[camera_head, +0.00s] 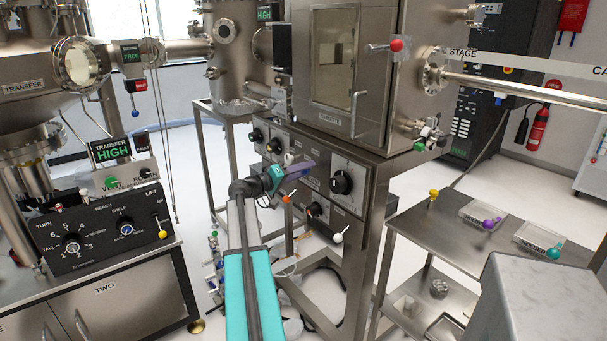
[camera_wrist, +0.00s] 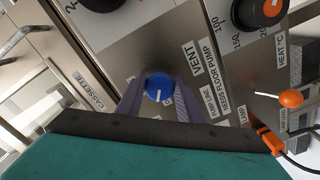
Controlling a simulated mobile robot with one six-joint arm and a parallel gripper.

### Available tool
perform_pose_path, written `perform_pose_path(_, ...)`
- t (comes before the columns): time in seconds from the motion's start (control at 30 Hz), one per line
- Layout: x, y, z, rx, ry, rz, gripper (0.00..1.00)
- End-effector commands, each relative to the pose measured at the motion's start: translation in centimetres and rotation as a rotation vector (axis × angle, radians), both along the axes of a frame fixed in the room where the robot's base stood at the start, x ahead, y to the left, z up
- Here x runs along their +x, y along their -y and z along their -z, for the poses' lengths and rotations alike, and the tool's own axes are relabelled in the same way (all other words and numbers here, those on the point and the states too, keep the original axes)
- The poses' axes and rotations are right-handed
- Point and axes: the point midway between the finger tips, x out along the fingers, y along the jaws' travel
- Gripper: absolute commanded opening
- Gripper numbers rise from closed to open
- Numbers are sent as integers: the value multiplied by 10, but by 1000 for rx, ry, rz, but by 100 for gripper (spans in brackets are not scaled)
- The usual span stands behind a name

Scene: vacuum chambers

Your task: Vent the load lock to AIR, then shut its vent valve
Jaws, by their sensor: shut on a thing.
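The blue vent knob (camera_wrist: 159,86) with a white pointer line sits on the steel control panel, beside a VENT label (camera_wrist: 197,62). My gripper (camera_wrist: 158,92) has its purple fingers on both sides of this knob, shut on it. In the head view my gripper (camera_head: 304,168) reaches the panel under a steel chamber with a windowed door (camera_head: 335,50), and the knob is hidden behind it. The door looks shut. Which setting the pointer marks cannot be read. A dark display (camera_head: 264,13) reading HIGH stands left of the chamber.
Black dials surround the knob, one large dial (camera_head: 341,182) to its right. An orange-tipped lever (camera_wrist: 290,98) and a white-tipped lever (camera_head: 339,237) stick out nearby. A steel side table (camera_head: 455,238) with coloured-knob items stands right. The transfer console (camera_head: 100,225) stands left.

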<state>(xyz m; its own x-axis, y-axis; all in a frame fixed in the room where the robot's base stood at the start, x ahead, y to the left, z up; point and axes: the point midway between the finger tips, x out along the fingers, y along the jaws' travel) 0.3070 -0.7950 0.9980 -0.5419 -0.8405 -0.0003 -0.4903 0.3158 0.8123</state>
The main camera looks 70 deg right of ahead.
Motion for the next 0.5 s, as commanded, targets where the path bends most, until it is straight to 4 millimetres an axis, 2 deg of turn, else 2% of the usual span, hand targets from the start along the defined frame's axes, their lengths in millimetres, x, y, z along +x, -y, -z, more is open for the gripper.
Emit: perform_pose_path(0.5,1,0,-3,242,-379,-3,11)
